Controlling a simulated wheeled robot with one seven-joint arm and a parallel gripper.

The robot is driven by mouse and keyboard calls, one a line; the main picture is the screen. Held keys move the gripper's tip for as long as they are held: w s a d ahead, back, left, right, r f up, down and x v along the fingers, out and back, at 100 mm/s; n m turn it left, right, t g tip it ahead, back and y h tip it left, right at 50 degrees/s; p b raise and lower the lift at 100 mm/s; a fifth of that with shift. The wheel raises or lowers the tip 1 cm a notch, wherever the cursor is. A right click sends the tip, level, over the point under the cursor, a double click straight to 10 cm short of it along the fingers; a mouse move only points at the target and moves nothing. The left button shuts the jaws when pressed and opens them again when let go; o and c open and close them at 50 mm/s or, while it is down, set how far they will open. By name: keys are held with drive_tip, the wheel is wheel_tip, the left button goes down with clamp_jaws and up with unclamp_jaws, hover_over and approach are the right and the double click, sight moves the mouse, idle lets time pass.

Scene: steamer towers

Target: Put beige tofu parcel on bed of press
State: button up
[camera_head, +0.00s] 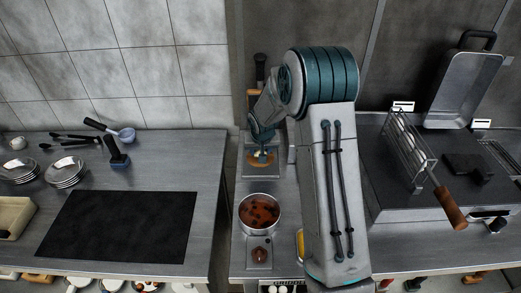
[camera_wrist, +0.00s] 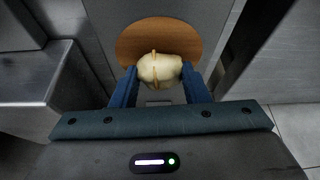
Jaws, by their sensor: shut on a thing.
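The beige tofu parcel (camera_wrist: 160,70), a pale rounded bundle with a tan band, sits between the blue fingers of my gripper (camera_wrist: 160,80) in the wrist view. My gripper is shut on it. Behind and under the parcel is a round wooden disc (camera_wrist: 143,38), which appears to be the bed of the press. In the head view my gripper (camera_head: 261,151) hangs over this wooden disc (camera_head: 252,161) on a grey metal base. I cannot tell whether the parcel touches the disc. The arm partly hides the press.
A pot of reddish broth (camera_head: 259,211) stands just in front of the press. A dark hob plate (camera_head: 115,226) lies on the left counter. A wire basket with a wooden handle (camera_head: 449,207) is on the right. A dark knobbed upright (camera_head: 260,68) stands behind my gripper.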

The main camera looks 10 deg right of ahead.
drive_tip(key=shift+f+b, duration=0.55)
drive_tip(key=o, duration=1)
drive_tip(key=shift+o, duration=0.2)
drive_tip(key=shift+r, duration=0.1)
drive_tip(key=b+v, duration=0.1)
drive_tip(key=v, duration=1.2)
drive_tip(key=shift+s+r, duration=0.2)
drive_tip(key=shift+r, duration=0.15)
drive_tip(key=shift+a, duration=0.1)
